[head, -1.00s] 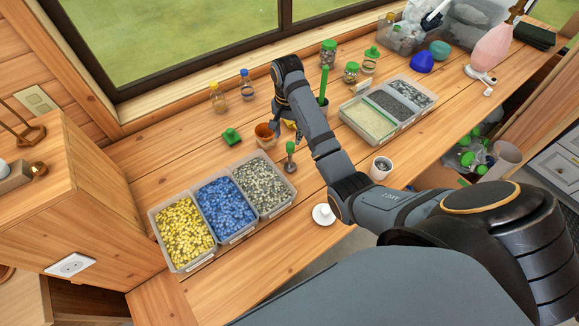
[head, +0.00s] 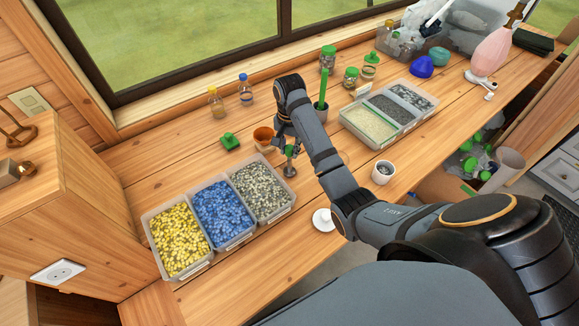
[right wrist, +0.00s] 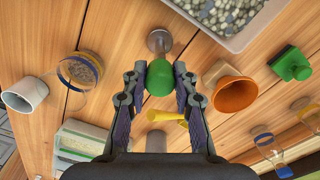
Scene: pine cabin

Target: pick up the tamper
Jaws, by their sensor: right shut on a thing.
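The tamper (head: 290,170) has a green handle and a round metal foot, and stands beside the bin of grey-green pebbles. In the right wrist view its rounded green handle (right wrist: 160,78) is between the fingers and its metal foot (right wrist: 159,40) shows beyond them. My right gripper (head: 288,148) is shut on the handle; it also shows in the right wrist view (right wrist: 160,80). The foot looks to be on or very near the wooden table; I cannot tell which. My left gripper is not in view.
A terracotta pot (head: 264,136) and a green block (head: 229,141) stand close by. Bins of yellow, blue and grey-green pebbles (head: 237,240) lie in front. A white cup (head: 383,172) and a white lid-like piece (head: 323,220) are to the right. A yellow item (right wrist: 170,117) lies below the gripper.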

